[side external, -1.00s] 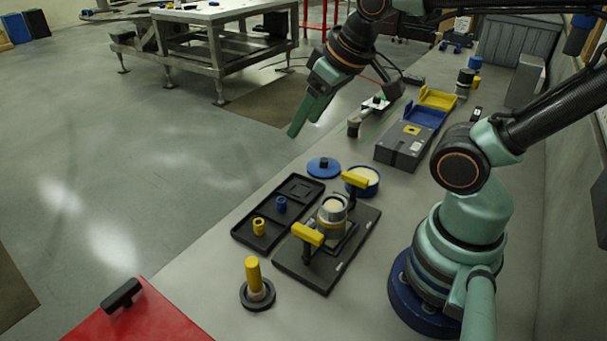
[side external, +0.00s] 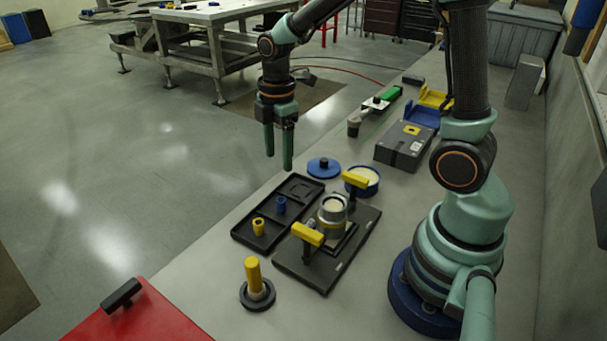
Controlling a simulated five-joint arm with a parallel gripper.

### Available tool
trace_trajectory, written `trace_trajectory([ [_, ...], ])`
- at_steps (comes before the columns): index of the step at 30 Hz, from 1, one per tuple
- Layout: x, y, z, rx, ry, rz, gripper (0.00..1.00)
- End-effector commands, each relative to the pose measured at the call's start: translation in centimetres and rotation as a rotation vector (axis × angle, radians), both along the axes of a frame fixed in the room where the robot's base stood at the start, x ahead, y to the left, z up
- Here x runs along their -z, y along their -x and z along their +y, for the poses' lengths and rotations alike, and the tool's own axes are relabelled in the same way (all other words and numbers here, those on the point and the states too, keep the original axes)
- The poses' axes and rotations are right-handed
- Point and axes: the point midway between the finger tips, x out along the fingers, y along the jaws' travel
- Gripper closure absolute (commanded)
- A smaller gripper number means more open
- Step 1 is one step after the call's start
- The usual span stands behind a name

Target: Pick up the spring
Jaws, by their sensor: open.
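My gripper (side external: 278,162) hangs pointing down with its two green fingers apart and nothing between them. It is high above the far end of the black tray (side external: 243,236). A short blue cylinder (side external: 281,204) and a yellow cylinder (side external: 258,227) stand in the tray. I cannot clearly make out a spring; none of the small parts shows coils at this size. To the right of the tray, a metal cup (side external: 332,211) with pale contents stands on a dark plate (side external: 357,252) between two yellow-handled clamps (side external: 308,234).
A blue lid (side external: 324,168) and a blue round container (side external: 366,188) stand behind the plate. A yellow-handled tool (side external: 254,277) stands upright in front. A grey box (side external: 403,147) and blue and yellow bins are farther back. Bare bench shows near the front.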

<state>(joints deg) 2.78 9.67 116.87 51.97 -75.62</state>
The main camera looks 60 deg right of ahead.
Motion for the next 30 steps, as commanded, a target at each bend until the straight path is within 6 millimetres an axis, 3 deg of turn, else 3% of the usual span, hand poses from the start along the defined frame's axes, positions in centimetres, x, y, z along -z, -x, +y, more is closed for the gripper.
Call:
trace_trajectory([
  [7,2.3,-0.2,-0.1,-0.078,0.000,0.032,0.35],
  [15,6.7,-0.2,-0.1,-0.076,0.000,0.032,0.35],
  [23,8.5,-0.1,0.0,-0.076,-0.001,0.030,0.35],
  [30,11.9,0.1,0.4,-0.074,-0.001,0.032,0.35],
])
